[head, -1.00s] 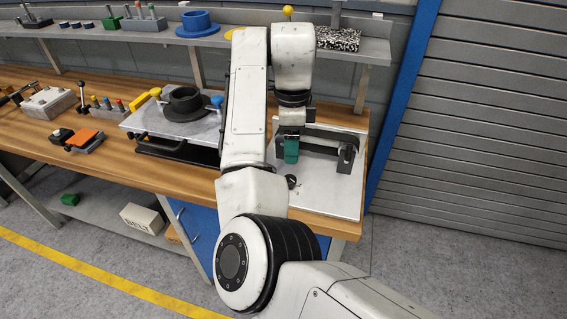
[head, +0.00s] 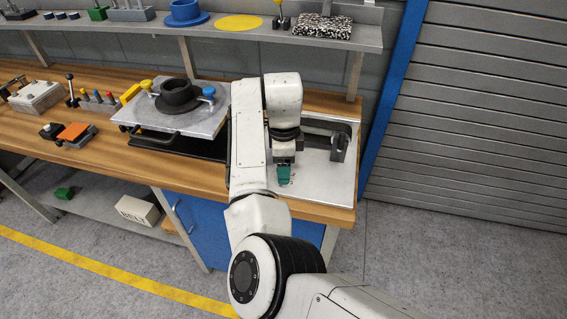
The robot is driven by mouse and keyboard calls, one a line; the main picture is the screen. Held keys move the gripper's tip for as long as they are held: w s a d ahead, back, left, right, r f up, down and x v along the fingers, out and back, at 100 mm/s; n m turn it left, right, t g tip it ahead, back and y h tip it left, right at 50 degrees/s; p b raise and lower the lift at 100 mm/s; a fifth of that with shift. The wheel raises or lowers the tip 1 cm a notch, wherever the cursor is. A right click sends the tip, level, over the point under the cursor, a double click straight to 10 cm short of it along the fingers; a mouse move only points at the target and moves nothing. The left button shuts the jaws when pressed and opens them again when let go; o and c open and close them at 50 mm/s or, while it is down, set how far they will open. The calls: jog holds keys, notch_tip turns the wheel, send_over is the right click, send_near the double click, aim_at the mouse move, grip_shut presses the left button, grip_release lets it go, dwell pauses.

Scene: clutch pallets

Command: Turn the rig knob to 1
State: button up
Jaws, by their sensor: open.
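The rig (head: 318,186) is a pale plate with a dark bracket (head: 340,146), at the right end of the wooden bench. My gripper (head: 284,181), with green fingers, points down low over the front part of this plate. It is open. The knob does not show clearly; the green fingers stand over or just in front of its place and hide it. I cannot tell whether the fingers touch it or where its pointer stands. A small reddish mark shows beside the fingertips.
Left of my arm, a grey plate (head: 200,122) carries a black ring-shaped part (head: 176,97) and blue and yellow knobs. A shelf (head: 240,30) with several parts runs above the bench. A blue post (head: 392,95) stands to the right. Floor at the right is clear.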

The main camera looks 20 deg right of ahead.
jog(key=c, duration=1)
jog(key=shift+c, duration=0.2)
